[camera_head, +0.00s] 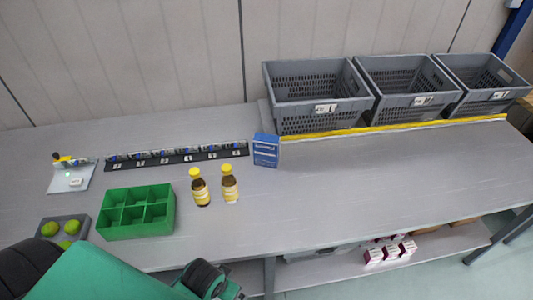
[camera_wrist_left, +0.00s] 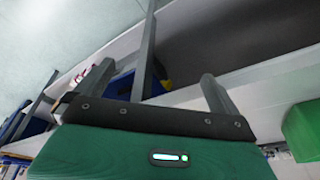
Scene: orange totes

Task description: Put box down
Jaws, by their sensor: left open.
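A small blue box (camera_head: 266,150) stands upright on the grey table, just in front of the grey crates, with no gripper touching it. Several small white and purple boxes (camera_head: 390,250) lie on the lower shelf. In the left wrist view, my left gripper (camera_wrist_left: 180,85) is open, with nothing visibly held between its fingers. In the head view, my green arm comes in at the bottom left, and its fingers cannot be made out there. My right gripper is in neither view.
Three grey crates (camera_head: 318,118) stand along the back right behind a yellow strip. Two yellow-capped bottles (camera_head: 201,190), a green compartment tray (camera_head: 136,232), a dark rail of parts (camera_head: 178,157) and a tray of green balls (camera_head: 66,219) occupy the left. The right tabletop is clear.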

